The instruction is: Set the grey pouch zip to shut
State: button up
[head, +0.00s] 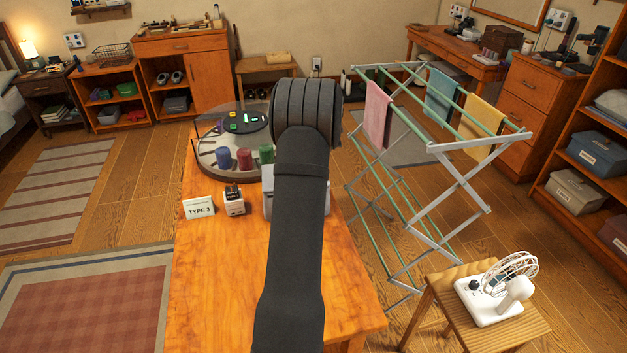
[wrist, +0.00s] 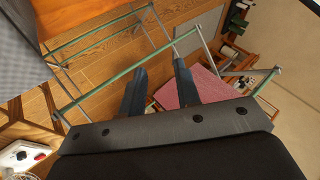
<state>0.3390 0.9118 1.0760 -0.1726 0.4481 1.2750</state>
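A light grey item (head: 267,205) on the wooden table is mostly covered by my arm in the head view. Only its edges show on either side of the arm; it may be the grey pouch, and no zip is visible. My gripper (wrist: 160,67) shows in the wrist view with its two dark fingers apart and nothing between them. Behind the fingers are the floor, green rods and a pink towel. A dark grey surface fills the top left corner of the wrist view; I cannot tell what it is. In the head view the gripper is hidden behind my arm.
The table (head: 215,290) has clear room at its front left. A TYPE 3 card (head: 200,208), a small white block (head: 234,203) and a round clear-walled tray (head: 205,160) stand on it. A drying rack (head: 420,215) stands right of the table. A stool (head: 450,310) holds a white fan (head: 490,300).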

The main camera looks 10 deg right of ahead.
jog(key=s+d+f+n+t+h, duration=0.1)
jog(key=s+d+f+n+t, duration=0.15)
jog(key=s+d, duration=0.3)
jog(key=s+d+f+n+t+h, duration=0.1)
jog(key=s+d+f+n, duration=0.25)
jog(key=s+d, duration=0.2)
jog(key=s+a+n+t+y, duration=0.1)
jog(key=s+a+n+t, duration=0.15)
jog(key=s+a, duration=0.6)
jog(key=s+a+r+n+t+y, duration=0.1)
jog(key=s+a+n+t+y, duration=0.3)
jog(key=s, duration=0.7)
jog(key=s+a+n+t+h, duration=0.1)
jog(key=s+a, duration=0.7)
jog(key=s, duration=0.2)
jog(key=w+d, duration=0.1)
jog(key=w, duration=1.6)
jog(key=shift+d, duration=0.15)
jog(key=shift+c, duration=0.2)
grip_shut()
